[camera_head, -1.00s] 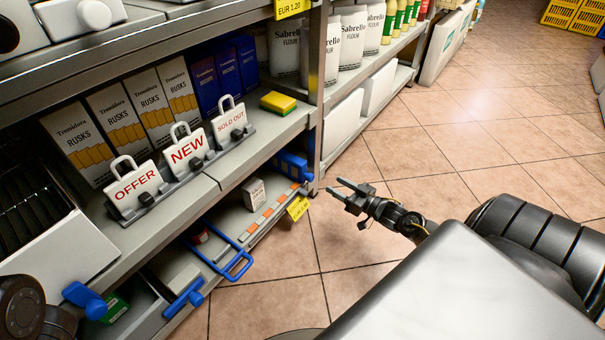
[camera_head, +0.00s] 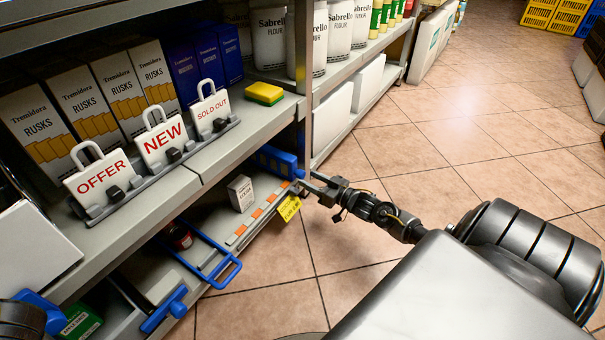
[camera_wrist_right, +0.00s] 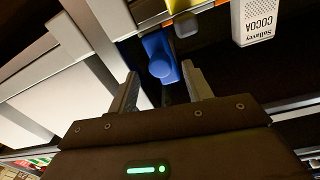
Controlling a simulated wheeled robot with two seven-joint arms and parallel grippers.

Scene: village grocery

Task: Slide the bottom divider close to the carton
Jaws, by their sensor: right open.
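The small white cocoa carton (camera_head: 241,193) stands upright on the bottom shelf (camera_head: 207,213). It also shows at the top right of the right wrist view (camera_wrist_right: 257,20). The blue bottom divider (camera_head: 278,161) is at the right end of that shelf, beside the post, with a gap between it and the carton. Its round blue knob (camera_wrist_right: 160,67) shows in the right wrist view. My right gripper (camera_head: 306,184) is open at the shelf's front edge. Its two fingers stand either side of the knob; contact cannot be told. My left gripper does not show.
A blue-handled frame (camera_head: 220,272), a blue handle (camera_head: 166,309) and a red can (camera_head: 182,238) are further left on the bottom shelf. A yellow price tag (camera_head: 289,207) hangs at the front edge. The upper shelf (camera_head: 228,140) overhangs.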

